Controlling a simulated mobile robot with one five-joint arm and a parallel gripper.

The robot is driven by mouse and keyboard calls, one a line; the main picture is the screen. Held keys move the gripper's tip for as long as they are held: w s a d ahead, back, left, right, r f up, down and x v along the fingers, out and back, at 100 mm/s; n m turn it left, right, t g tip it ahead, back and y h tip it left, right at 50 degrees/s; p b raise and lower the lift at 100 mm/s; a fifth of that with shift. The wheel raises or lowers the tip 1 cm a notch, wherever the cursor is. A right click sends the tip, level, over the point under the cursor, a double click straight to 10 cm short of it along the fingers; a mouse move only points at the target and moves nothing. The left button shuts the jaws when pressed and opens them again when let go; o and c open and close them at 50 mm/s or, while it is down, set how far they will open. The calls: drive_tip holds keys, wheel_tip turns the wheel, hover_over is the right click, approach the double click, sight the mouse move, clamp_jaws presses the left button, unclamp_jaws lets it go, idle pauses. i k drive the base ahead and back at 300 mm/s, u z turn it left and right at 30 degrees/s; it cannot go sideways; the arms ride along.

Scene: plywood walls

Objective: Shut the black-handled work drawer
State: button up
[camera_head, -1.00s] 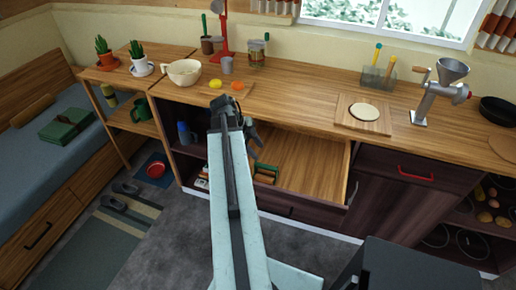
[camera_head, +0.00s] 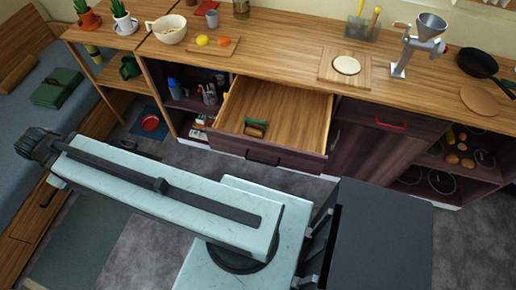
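The work drawer (camera_head: 290,105) stands pulled out from under the wooden counter. Its dark front carries a black handle (camera_head: 263,159). A green and brown item (camera_head: 255,128) lies inside near the front left. My gripper (camera_head: 32,150) is at the far left, over the bed side, well apart from the drawer. My arm stretches across the floor in front of the cabinet. Whether the gripper's fingers are open or shut cannot be made out.
A drawer with a red handle (camera_head: 391,124) is shut to the right. An open shelf (camera_head: 198,95) is left of the work drawer. The counter (camera_head: 290,50) holds a bowl (camera_head: 171,30), boards and a grinder (camera_head: 415,45). The bed (camera_head: 50,100) is at the left.

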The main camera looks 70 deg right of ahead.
sight(298, 118)
drive_tip(key=z, duration=2.3)
